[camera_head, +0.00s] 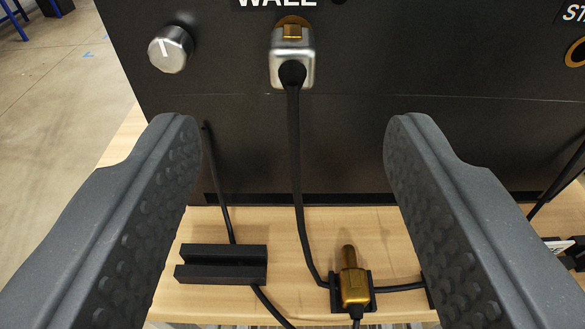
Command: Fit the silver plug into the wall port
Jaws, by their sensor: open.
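The silver plug (292,62) sits at the wall port (293,22) under the "WALL" label on the black panel, with its black cable hanging down from it. The port's gold ring shows just above the plug, and the plug covers the rest. How deep the plug sits cannot be told. My gripper (292,140) is open and empty. Its two dark padded fingers stand wide apart, on either side of the cable and nearer to the camera than the plug, touching neither.
A silver knob (170,49) sticks out of the panel at the upper left. A brass plug (353,285) stands in a black holder on the wooden shelf (290,225). An empty black cradle (221,264) lies left of it. Another gold port (577,52) is at the right edge.

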